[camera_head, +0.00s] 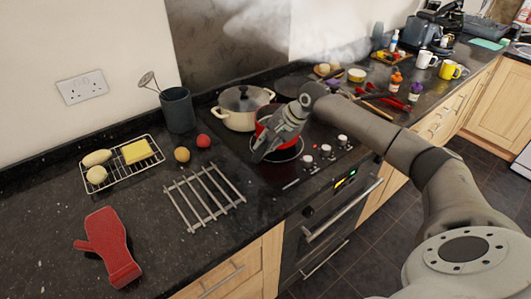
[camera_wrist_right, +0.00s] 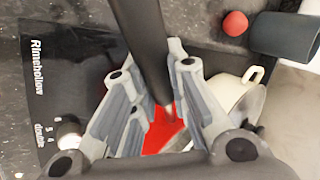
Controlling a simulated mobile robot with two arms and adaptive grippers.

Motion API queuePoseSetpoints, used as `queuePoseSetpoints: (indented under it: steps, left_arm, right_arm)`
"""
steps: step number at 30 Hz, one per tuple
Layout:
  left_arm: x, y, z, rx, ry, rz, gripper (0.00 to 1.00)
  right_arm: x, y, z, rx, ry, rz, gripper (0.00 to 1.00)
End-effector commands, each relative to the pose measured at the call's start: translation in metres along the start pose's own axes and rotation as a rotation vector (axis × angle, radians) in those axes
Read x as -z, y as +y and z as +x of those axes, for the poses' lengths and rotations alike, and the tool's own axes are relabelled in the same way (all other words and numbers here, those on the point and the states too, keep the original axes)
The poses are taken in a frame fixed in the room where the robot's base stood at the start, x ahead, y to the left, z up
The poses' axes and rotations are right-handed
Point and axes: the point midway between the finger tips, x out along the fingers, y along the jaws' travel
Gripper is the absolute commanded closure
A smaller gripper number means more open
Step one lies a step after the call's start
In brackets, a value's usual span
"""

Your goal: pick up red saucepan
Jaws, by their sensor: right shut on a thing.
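The red saucepan (camera_head: 289,154) is on the black hob, mostly hidden behind my right gripper (camera_head: 266,147). In the right wrist view, the red pan body (camera_wrist_right: 160,138) shows between the grey fingers. Its dark handle runs up between them, and my right gripper (camera_wrist_right: 150,68) is shut on this handle. I cannot tell whether the pan's base touches the hob. My left gripper is not in view.
A cream lidded pot (camera_head: 240,118) stands close behind and left of the saucepan. A slatted metal trivet (camera_head: 205,197), a red oven mitt (camera_head: 110,248) and a wire rack (camera_head: 122,178) lie on the counter. Hob knobs (camera_head: 325,151) are at the right.

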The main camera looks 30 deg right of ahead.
Motion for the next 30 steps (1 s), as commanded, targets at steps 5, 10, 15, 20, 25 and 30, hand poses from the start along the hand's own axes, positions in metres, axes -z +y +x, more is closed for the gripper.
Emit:
queuePoseSetpoints:
  steps: [5, 10, 15, 20, 25, 30]
  left_arm:
    - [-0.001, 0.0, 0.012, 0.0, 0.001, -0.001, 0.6]
    - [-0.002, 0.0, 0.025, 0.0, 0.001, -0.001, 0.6]
    - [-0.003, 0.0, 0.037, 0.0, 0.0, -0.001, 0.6]
    - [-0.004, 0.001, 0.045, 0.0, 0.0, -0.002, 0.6]
    - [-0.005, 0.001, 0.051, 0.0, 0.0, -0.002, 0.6]
    - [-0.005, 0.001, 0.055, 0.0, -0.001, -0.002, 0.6]
  right_arm:
    - [-0.01, 0.005, -0.041, -0.001, 0.008, -0.006, 1.0]
    - [-0.026, 0.018, -0.081, -0.006, 0.007, -0.003, 1.0]
    - [-0.041, 0.033, -0.107, -0.008, 0.007, -0.005, 1.0]
    - [-0.05, 0.042, -0.125, -0.007, 0.007, -0.004, 1.0]
    - [-0.055, 0.047, -0.137, -0.003, 0.006, -0.003, 1.0]
    - [-0.058, 0.05, -0.143, -0.003, 0.004, -0.002, 1.0]
